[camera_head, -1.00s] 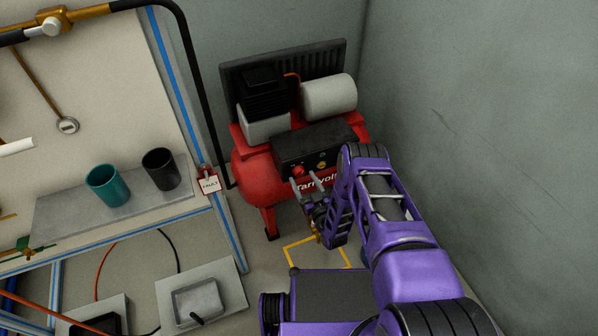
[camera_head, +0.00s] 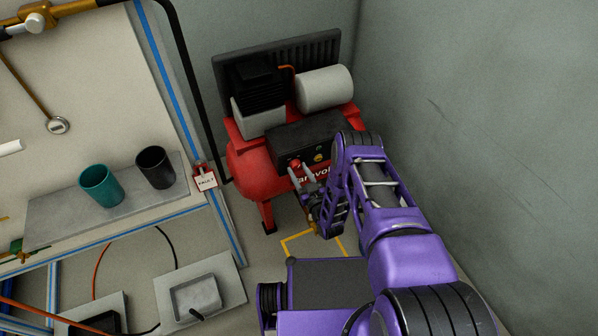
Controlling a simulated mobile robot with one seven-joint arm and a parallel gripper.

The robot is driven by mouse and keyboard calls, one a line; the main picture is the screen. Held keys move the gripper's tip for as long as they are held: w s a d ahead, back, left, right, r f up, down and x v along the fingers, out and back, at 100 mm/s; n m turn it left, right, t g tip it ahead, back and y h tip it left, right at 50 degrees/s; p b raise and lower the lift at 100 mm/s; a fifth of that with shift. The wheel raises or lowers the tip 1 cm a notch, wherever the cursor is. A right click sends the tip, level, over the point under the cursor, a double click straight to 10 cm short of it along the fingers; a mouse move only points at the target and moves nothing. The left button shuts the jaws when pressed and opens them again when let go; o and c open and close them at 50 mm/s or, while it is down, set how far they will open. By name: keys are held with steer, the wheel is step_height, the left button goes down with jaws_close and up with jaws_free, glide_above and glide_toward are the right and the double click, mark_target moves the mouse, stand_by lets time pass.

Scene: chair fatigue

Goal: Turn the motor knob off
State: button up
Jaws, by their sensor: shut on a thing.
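A red compressor (camera_head: 253,172) stands in the corner, with a black control box (camera_head: 283,147) on its front. A red knob (camera_head: 295,164) sits on the left of that box's face, and a yellowish round control (camera_head: 318,157) sits to its right. My gripper (camera_head: 299,170) reaches up from below, with its two grey fingertips at the red knob. Its jaws are closed on the knob, though the fingers hide part of it. The knob's exact angle is too small to read.
On the left, a bench shelf (camera_head: 60,222) holds a teal cup (camera_head: 101,186) and a black cup (camera_head: 155,168). A red-and-white FAULT tag (camera_head: 206,181) hangs at its edge. A grey tray (camera_head: 196,297) lies on the floor. A bare wall (camera_head: 480,130) rises on the right.

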jaws_close()
steer(key=shift+n, duration=0.3)
steer(key=n, duration=1.1)
steer(key=shift+w+d+r, duration=0.1)
steer(key=shift+n, duration=0.3)
steer(key=o, duration=1.1)
jaws_free()
steer(key=shift+o, duration=0.2)
